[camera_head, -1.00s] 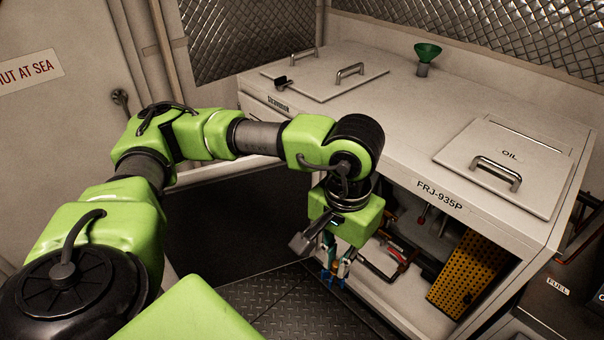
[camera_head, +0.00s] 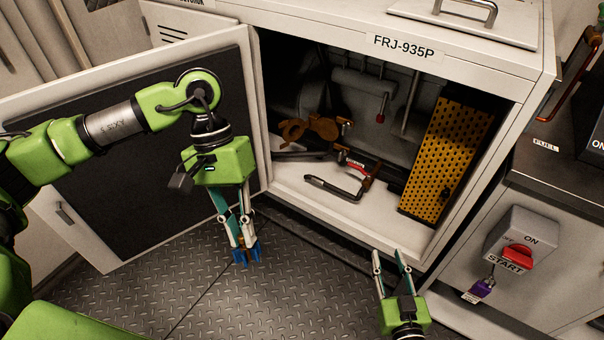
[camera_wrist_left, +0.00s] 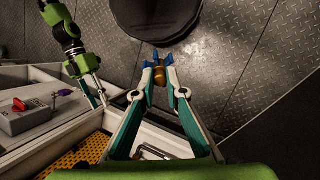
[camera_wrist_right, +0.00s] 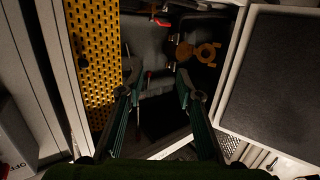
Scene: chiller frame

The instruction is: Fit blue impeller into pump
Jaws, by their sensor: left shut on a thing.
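The blue impeller (camera_head: 248,253) has a brass hub. My left gripper (camera_head: 239,238) is shut on it, pointing down over the floor in front of the open cabinet. In the left wrist view the impeller's brass hub (camera_wrist_left: 158,76) lies between the fingertips, with blue vanes beyond. My right gripper (camera_head: 390,260) is open and empty at the cabinet's front edge. In the right wrist view its spread fingers (camera_wrist_right: 157,82) face the interior. Bronze-coloured parts (camera_head: 310,130) stand inside the cabinet at the left. I cannot tell surely whether they belong to the pump.
The cabinet door (camera_head: 130,160) stands open at left. A perforated yellow panel (camera_head: 445,155) is inside at right. A black handle (camera_head: 335,188) and a red-handled lever (camera_head: 355,165) are near the cabinet floor. A switch box (camera_head: 520,245) is at right. Floor (camera_head: 300,290) between the grippers is clear.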

